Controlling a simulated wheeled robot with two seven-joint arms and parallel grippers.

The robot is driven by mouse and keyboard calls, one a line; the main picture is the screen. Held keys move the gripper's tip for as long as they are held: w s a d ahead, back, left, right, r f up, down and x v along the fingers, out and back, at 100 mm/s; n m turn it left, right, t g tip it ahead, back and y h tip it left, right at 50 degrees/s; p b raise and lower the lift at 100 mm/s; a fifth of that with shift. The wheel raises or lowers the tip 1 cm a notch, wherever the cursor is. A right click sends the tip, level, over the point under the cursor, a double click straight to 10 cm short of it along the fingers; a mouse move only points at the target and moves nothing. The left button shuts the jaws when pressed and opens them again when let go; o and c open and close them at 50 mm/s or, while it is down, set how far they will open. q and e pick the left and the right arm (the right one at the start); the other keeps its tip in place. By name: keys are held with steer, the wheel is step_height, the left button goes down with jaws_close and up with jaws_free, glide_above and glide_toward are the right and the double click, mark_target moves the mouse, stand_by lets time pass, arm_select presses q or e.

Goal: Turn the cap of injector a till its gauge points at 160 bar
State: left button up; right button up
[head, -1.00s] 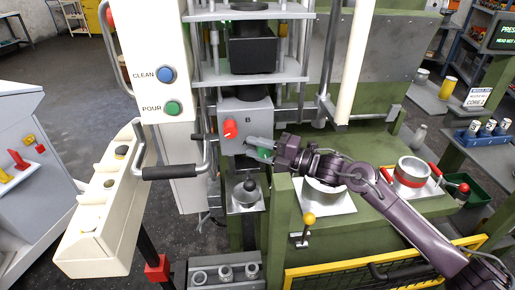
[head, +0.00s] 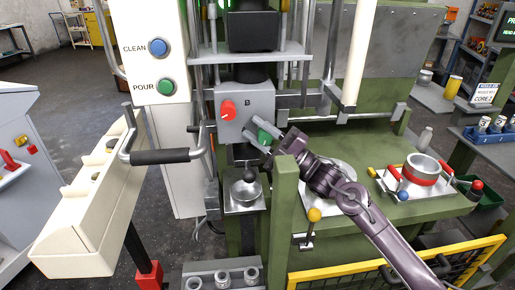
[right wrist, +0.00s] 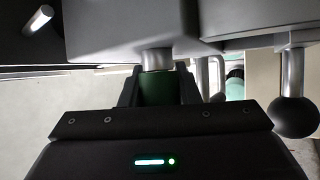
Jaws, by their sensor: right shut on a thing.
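A grey box marked B (head: 250,95) with a red knob (head: 228,110) is at the middle of the head view. My right gripper (head: 262,139) is at its lower right, closed around a green cylindrical part. That green part (right wrist: 157,88) also shows in the right wrist view, between the dark fingers of my right gripper (right wrist: 158,92), below a short metal stem (right wrist: 157,58) under a grey block. I cannot tell whether the green part is the cap of injector a. No gauge or 160 bar mark can be read. My left gripper is not in view.
A black-ball lever (head: 250,176) stands below box B. A green post (head: 285,215) rises close by my right forearm. A bar handle (head: 160,156) sticks out at left. A red-banded pot (head: 422,170) is at right, and a yellow rail (head: 400,268) crosses the front.

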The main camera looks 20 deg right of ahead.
mark_target(269, 143)
steer(key=shift+f+m+t+h+b, duration=0.15)
steer(key=shift+m+t+h+b, duration=0.15)
steer(key=shift+m+t+b, duration=1.9)
steer(key=shift+d+t, duration=0.1)
steer(key=shift+t, duration=0.2)
steer(key=o, duration=1)
steer(key=shift+d+r, duration=0.1)
steer(key=shift+r, duration=0.1)
steer(key=shift+s, duration=0.1)
steer(key=shift+s+d+f, duration=0.15)
steer(key=shift+f, duration=0.15)
steer(key=b+v, duration=0.2)
steer(key=v, duration=0.5)
